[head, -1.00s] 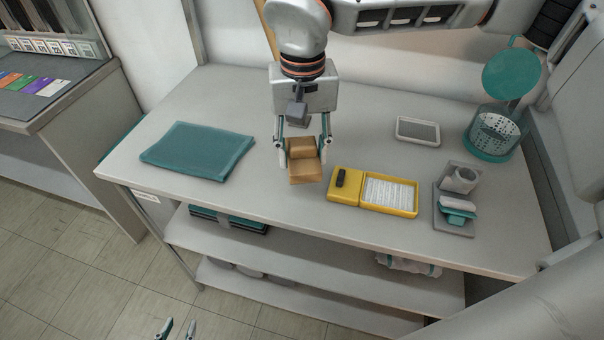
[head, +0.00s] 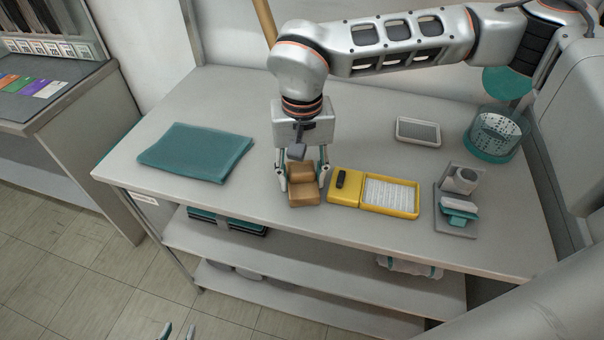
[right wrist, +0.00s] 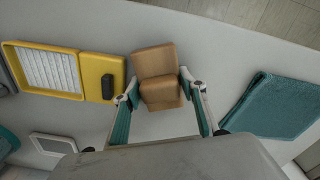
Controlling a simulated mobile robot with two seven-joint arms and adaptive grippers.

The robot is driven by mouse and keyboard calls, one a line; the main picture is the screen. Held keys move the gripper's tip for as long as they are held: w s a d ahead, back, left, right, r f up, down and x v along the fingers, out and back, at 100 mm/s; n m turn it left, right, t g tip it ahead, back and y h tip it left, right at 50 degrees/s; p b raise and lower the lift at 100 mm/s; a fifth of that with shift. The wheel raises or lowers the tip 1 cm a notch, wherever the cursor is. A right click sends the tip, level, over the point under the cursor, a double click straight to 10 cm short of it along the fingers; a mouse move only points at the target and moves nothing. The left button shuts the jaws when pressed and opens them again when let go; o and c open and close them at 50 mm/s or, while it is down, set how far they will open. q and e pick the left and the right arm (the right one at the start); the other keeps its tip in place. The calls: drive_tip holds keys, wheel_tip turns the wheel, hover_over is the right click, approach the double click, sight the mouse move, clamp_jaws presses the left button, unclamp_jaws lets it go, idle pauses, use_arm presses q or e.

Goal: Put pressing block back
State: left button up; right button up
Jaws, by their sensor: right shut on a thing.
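The pressing block is a light-brown, stepped wooden block (head: 303,195), at the front middle of the grey table (head: 250,105), just left of the yellow case. My right gripper (head: 302,182) reaches down from above with one finger on each side of the block and is shut on it. The right wrist view also shows the block (right wrist: 158,75) between the teal-padded fingers (right wrist: 160,88). I cannot tell whether its underside touches the table. My left gripper (head: 177,332) shows only its two fingertips at the bottom edge, apart and empty, over the floor.
A yellow case (head: 376,192) with a white ribbed insert lies right of the block. A folded teal cloth (head: 196,152) lies left. Further right are a grey stand (head: 455,213), a white-framed tray (head: 418,131) and a perforated cup (head: 496,133). Shelves sit below the tabletop.

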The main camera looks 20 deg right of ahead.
sight(302, 169)
drive_tip(key=o, duration=0.7)
wheel_tip(302, 169, up, 12)
drive_tip(key=shift+r+p, duration=0.15)
drive_tip(key=shift+p, duration=0.5)
